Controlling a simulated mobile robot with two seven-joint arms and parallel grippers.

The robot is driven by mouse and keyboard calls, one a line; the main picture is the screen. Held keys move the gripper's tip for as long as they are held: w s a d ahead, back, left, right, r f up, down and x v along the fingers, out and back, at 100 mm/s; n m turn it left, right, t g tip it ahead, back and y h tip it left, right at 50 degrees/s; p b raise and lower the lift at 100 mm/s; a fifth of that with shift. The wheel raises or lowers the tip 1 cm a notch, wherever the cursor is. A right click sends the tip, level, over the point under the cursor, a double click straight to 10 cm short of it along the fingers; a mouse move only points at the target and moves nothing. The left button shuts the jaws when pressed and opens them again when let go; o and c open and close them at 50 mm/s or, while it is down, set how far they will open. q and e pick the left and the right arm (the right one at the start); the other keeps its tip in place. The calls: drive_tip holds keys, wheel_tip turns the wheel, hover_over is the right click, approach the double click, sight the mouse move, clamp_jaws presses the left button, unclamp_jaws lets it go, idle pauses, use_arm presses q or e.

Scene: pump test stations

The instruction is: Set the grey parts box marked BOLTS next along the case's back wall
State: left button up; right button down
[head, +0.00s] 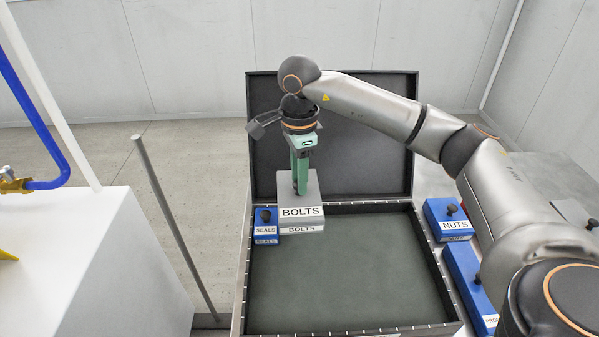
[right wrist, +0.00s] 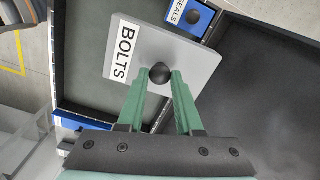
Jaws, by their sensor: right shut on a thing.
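The grey parts box marked BOLTS (head: 301,213) is at the back left of the open case (head: 237,290), just right of the blue SEALS box (head: 265,228). My right gripper (head: 300,188) is shut on the dark knob on its lid. In the right wrist view the two green fingers (right wrist: 160,78) close on this knob, and the grey box (right wrist: 182,50) lies beneath them. The blue SEALS box (right wrist: 191,18) shows beside it there. I cannot tell whether the grey box touches the case floor or the SEALS box. My left gripper is not in view.
The case's dark lid (head: 350,150) stands open behind. The case floor (head: 345,285) is bare to the right and front. A blue NUTS box (head: 448,218) and another blue box (head: 468,283) stand outside on the right. A grey post (head: 172,225) rises on the left.

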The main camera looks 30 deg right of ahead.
sight(299, 201)
drive_tip(key=shift+w+d+f+m, duration=0.1)
drive_tip(key=shift+m, duration=0.2)
wheel_tip(299, 201, down, 7)
drive_tip(key=b, duration=0.5)
drive_tip(key=shift+b, duration=0.35)
drive_tip(key=shift+f, duration=0.1)
drive_tip(key=shift+f+b, duration=0.9)
drive_tip(key=shift+f, duration=0.65)
drive_tip(key=shift+f, duration=0.2)
drive_tip(key=shift+f+b, duration=0.5)
drive_tip(key=shift+b, duration=0.05)
